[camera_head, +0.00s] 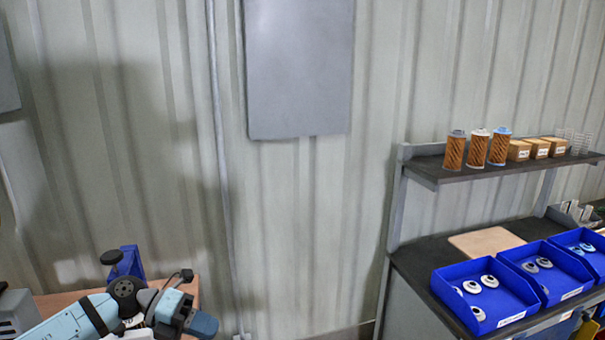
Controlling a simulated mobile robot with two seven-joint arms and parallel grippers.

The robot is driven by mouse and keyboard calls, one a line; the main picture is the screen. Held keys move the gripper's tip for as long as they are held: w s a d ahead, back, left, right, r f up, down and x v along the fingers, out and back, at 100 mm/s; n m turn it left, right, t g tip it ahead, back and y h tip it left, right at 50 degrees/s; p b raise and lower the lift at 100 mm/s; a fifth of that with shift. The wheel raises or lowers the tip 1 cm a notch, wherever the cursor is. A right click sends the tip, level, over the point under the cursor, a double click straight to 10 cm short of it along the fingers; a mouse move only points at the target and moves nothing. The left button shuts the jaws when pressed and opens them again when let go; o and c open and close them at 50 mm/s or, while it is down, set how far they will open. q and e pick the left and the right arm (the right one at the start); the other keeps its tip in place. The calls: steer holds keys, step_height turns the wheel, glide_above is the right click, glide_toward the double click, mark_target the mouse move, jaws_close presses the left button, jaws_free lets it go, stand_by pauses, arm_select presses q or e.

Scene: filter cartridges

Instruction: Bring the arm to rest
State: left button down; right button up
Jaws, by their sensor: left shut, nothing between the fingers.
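My left arm comes in at the lower left. Its light-blue and black links end in my left gripper (200,325), a dark blunt end pointing to the lower right. It is shut and holds nothing. It hangs over the right side of a brown table top (185,286), apart from the filter cartridges. Three filter cartridges (477,150) with orange-brown pleated bodies stand upright on the upper shelf at the right; their caps are grey, white and blue. My right gripper is out of view.
Blue bins (440,283) with round caps stand on a dark workbench (418,262) at the right, beside a tan board (487,242). Small cardboard boxes (538,149) sit on the shelf (440,172). A blue holder (128,262) stands behind my arm. Bare wall lies between table and bench.

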arm_select(q)
steer(key=s+d+f+n+t+h+p, duration=0.1)
steer(key=s+d+f+n+t+h, duration=0.35)
steer(key=n+t, duration=1.05)
steer(key=s+a+f+n+g+y, duration=0.1)
steer(key=s+a+f+n+y, duration=0.1)
steer(key=s+f+n+y, duration=0.5)
steer(key=s+a+f+n+g+y+p, duration=0.1)
steer(key=s+a+f+n+g+y, duration=0.1)
steer(key=s+f+n+y, duration=0.6)
steer(key=s+a+f+n, duration=0.1)
steer(key=s+f+n, duration=0.2)
steer(key=f+n, duration=0.3)
steer(key=shift+s, duration=0.3)
